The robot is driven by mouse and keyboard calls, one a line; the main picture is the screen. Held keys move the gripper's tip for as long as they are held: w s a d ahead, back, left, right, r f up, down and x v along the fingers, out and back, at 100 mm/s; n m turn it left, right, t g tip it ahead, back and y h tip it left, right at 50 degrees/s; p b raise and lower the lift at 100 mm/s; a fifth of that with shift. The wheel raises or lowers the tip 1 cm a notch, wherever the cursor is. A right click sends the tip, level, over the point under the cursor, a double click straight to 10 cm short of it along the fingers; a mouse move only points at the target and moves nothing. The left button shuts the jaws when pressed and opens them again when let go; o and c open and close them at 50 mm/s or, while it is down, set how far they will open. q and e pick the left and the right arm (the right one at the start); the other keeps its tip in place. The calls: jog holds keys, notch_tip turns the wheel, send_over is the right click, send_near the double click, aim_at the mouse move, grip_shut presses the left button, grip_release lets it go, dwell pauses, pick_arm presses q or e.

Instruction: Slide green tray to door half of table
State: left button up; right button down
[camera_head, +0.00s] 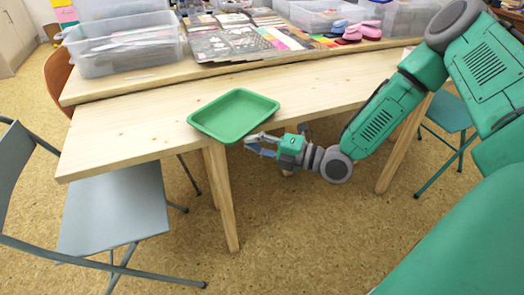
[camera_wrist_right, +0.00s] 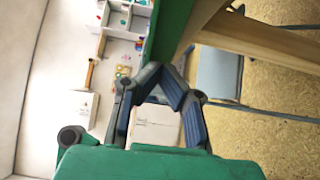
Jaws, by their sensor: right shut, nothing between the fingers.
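The green tray (camera_head: 236,132) lies flat and empty on the light wooden table (camera_head: 130,130), at its near edge, with its near corner at or slightly past that edge. My right gripper (camera_head: 250,144) is shut and empty beside the tray's near right side, by the table edge. In the right wrist view a green strip of the tray (camera_wrist_right: 170,28) stands just beyond the fingertips (camera_wrist_right: 165,72), touching or nearly touching them; I cannot tell which. My left gripper is not in view.
Clear plastic boxes (camera_head: 125,45), sheets of prints (camera_head: 235,42) and pink and blue stampers (camera_head: 360,31) fill the back surface. The near tabletop is bare left and right of the tray.

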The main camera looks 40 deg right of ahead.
aim_at(246, 134)
jog(key=shift+w, duration=0.35)
jog(key=shift+a, duration=0.1)
jog(key=shift+r, duration=0.1)
jog(key=w, duration=0.3)
jog(key=shift+w+d+b, duration=0.1)
jog(key=shift+d+b, duration=0.2)
jog(key=shift+d, duration=0.1)
jog(key=shift+a, duration=0.1)
